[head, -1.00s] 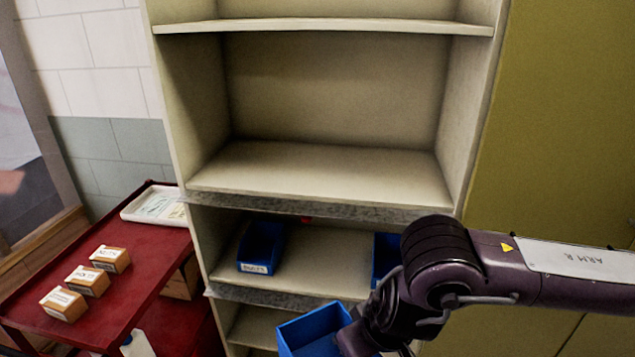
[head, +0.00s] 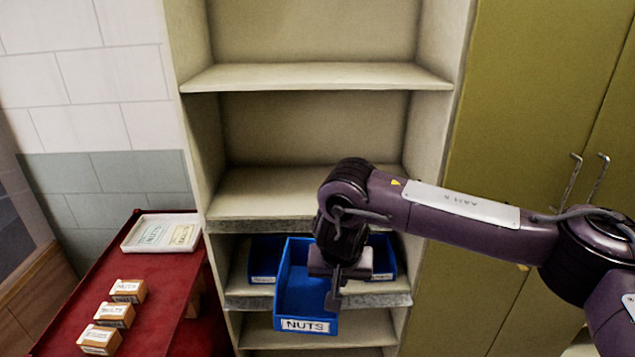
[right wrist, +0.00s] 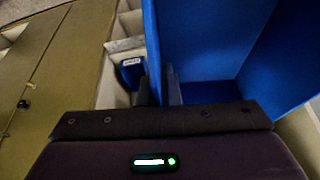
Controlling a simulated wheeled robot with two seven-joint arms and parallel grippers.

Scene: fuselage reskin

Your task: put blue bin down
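A blue bin (head: 291,292) labelled NUTS is in front of the shelf unit, tilted a little toward me, and looks empty. My right gripper (head: 335,290) is at the bin's right wall. In the right wrist view the right gripper (right wrist: 158,88) has its two fingers closed on either side of the blue bin's wall (right wrist: 205,45). The bin hangs in front of the lower shelf (head: 255,302), between two other blue bins. The left gripper is not in view.
One blue bin (head: 262,262) stands on the lower shelf at left, another (head: 384,256) at right. The shelf above (head: 290,190) is empty. A red cart (head: 160,285) with small boxes (head: 115,315) and a white tray (head: 160,233) stands at left. Olive cabinets (head: 520,120) are at right.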

